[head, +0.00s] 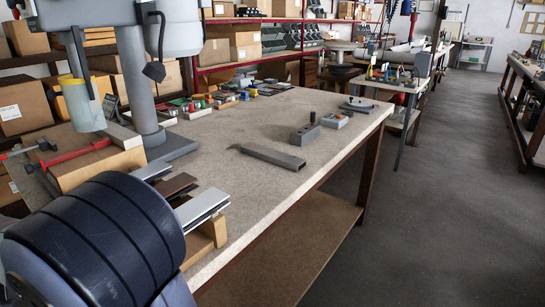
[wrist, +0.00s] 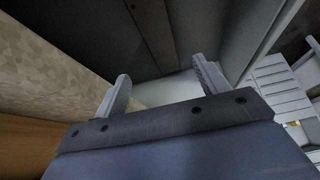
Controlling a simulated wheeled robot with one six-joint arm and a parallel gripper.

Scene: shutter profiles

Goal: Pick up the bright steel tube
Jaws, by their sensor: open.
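A grey rectangular hollow tube (head: 272,157) lies flat on the workbench in the head view, its open end toward the right front. Three profile pieces rest side by side on wooden supports near the bench's left front: a silver one (head: 152,170), a brown one (head: 171,187) and a bright silver one (head: 201,208). Which is the bright steel tube is not certain. My gripper (wrist: 162,86) is open in the wrist view, fingers spread. A pale grey surface (wrist: 170,90) shows between and beyond the fingers; I cannot tell whether they touch it. The head view does not show the gripper.
The workbench (head: 235,185) has clear room around the tube. A grey block with a knob (head: 305,134) and a small grey box (head: 336,120) stand behind it. A grey column on a base (head: 172,147) stands at left. The floor (head: 440,190) to the right is open.

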